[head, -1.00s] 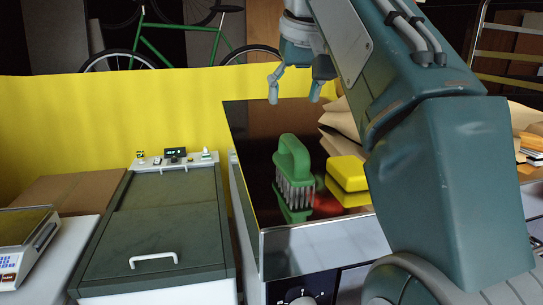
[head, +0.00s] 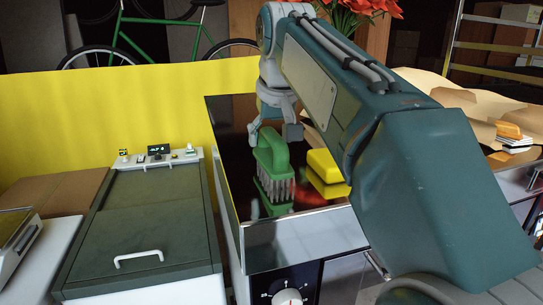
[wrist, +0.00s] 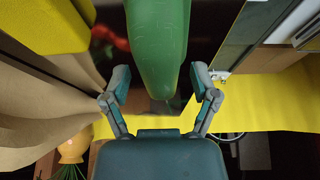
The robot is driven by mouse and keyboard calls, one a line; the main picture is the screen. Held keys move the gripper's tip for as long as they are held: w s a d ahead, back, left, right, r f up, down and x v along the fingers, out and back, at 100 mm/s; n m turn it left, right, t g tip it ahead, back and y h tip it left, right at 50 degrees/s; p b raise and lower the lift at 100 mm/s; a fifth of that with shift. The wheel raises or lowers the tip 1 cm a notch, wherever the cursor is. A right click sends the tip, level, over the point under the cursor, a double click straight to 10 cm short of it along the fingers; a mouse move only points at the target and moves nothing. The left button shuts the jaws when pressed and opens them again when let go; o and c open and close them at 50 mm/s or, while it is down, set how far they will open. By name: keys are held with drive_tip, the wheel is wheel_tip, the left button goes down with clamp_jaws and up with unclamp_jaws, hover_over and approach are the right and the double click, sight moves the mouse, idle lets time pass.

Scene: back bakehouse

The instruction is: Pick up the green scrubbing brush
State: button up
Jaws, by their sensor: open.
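The green scrubbing brush (head: 273,160) stands upright on the dark glossy top (head: 228,122), its handle up and its pale bristles down. My gripper (head: 273,133) is just above and behind the handle in the head view. In the wrist view the green handle (wrist: 158,50) reaches down from the top edge to between the two fingertips of my gripper (wrist: 161,88). The fingers are spread with a gap on both sides of the handle, and I see no contact. The bristles are hidden in the wrist view.
A yellow block-like thing (head: 325,172) stands close to the right of the brush. Brown paper (head: 455,100) lies further right. A yellow wall (head: 120,105) rises behind. A lidded grey unit (head: 140,225) stands to the left, lower than the glossy top.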

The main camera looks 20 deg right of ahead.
drive_tip(key=shift+f, duration=0.15)
drive_tip(key=shift+a, duration=0.1)
clamp_jaws()
drive_tip(key=shift+r, duration=0.8)
drive_tip(key=v, duration=0.3)
drive_tip(key=s+d+v, duration=0.1)
drive_tip(key=v, duration=0.4)
drive_tip(key=shift+s+d, duration=0.15)
drive_tip(key=shift+s, duration=0.2)
drive_tip(key=s+d+r, duration=0.2)
drive_tip(key=s+r, duration=0.2)
drive_tip(key=s, duration=0.5)
drive_tip(key=shift+d, duration=0.1)
